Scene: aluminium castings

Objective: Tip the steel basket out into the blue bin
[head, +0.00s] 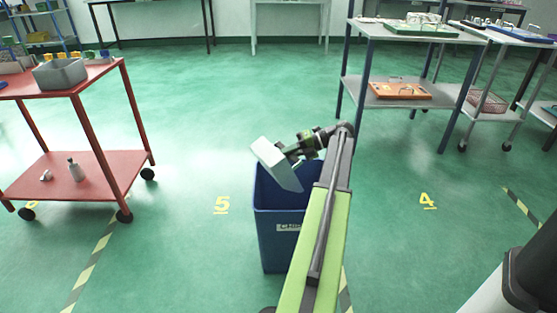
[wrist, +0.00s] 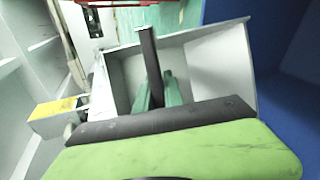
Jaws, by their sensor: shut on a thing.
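The steel basket (head: 277,163) is a light grey, plain-walled open box. It is tilted steeply, its lower corner at the mouth of the blue bin (head: 274,232). My gripper (head: 297,152) is shut on the basket and holds it above the bin. In the wrist view, the green and dark fingers (wrist: 153,88) stand against the basket, whose pale inner walls (wrist: 215,60) show bare in the visible part. The bin's blue wall (wrist: 288,105) fills the right side there. The bin's inside is mostly hidden behind the basket and my arm.
A red cart (head: 95,85) with a grey tub (head: 60,73) stands on the left. A grey shelf table (head: 425,35) carries an orange tray (head: 398,90) at back right. A wire basket (head: 488,101) sits on another shelf. Green floor is open around the bin.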

